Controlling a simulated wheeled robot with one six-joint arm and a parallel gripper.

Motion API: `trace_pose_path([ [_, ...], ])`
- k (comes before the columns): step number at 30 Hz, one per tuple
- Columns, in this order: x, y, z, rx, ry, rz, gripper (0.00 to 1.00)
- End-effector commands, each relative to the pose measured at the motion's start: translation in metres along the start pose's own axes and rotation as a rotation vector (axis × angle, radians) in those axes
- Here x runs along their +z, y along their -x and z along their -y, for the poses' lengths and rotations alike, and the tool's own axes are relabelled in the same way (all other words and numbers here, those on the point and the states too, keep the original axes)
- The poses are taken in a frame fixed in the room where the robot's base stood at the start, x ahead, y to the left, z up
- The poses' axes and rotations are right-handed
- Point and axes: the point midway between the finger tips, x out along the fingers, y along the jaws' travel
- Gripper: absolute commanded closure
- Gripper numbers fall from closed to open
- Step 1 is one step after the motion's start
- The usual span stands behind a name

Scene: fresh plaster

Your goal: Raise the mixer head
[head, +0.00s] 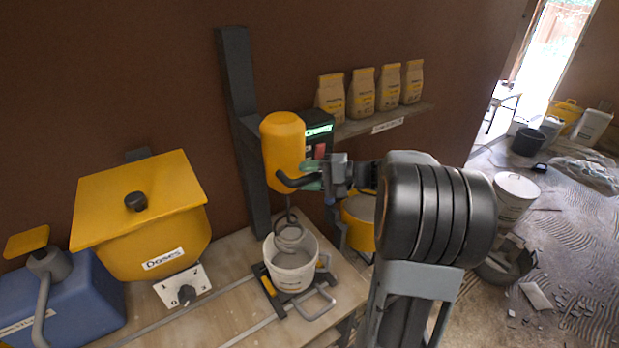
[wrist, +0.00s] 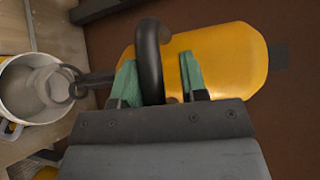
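The mixer head (head: 283,142) is a yellow rounded body on a dark upright column (head: 240,100). A black curved handle (head: 287,181) sticks out from its lower front. Its spiral whisk (head: 289,235) reaches down into the mouth of a white bucket (head: 292,268). In the wrist view the mixer head (wrist: 225,58) lies behind my gripper (wrist: 158,75), and the handle (wrist: 149,50) passes between the two green fingertips. The left finger is close to the handle; a gap shows at the right finger. In the head view my gripper (head: 315,181) is beside the handle, partly hidden by my arm.
A yellow lidded box (head: 150,235) marked "Doses", with a dial (head: 183,292) below, and a blue container (head: 75,305) stand left on the bench. A shelf (head: 390,122) with several bags is behind. A yellow bucket (head: 357,222) stands behind my arm. Rubble lies on the right floor.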

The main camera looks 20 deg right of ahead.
Motion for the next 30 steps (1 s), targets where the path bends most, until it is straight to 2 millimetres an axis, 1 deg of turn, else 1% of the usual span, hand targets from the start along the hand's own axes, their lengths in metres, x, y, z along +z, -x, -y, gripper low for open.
trace_pose_path([
  [1, 0.000, 0.000, 0.000, 0.001, 0.000, 0.000, 0.56],
  [3, 0.000, 0.000, -0.001, 0.002, -0.001, 0.000, 0.52],
  [9, 0.000, 0.001, -0.003, 0.004, -0.004, 0.000, 0.52],
  [11, 0.000, 0.003, -0.003, 0.004, -0.004, -0.001, 0.52],
  [14, -0.001, 0.012, -0.004, 0.004, -0.003, -0.002, 0.52],
  [17, -0.001, 0.029, -0.005, 0.004, -0.003, -0.005, 0.52],
  [24, -0.001, 0.079, -0.005, 0.004, -0.002, -0.006, 0.52],
  [30, -0.001, 0.113, -0.004, 0.004, -0.003, -0.004, 0.52],
])
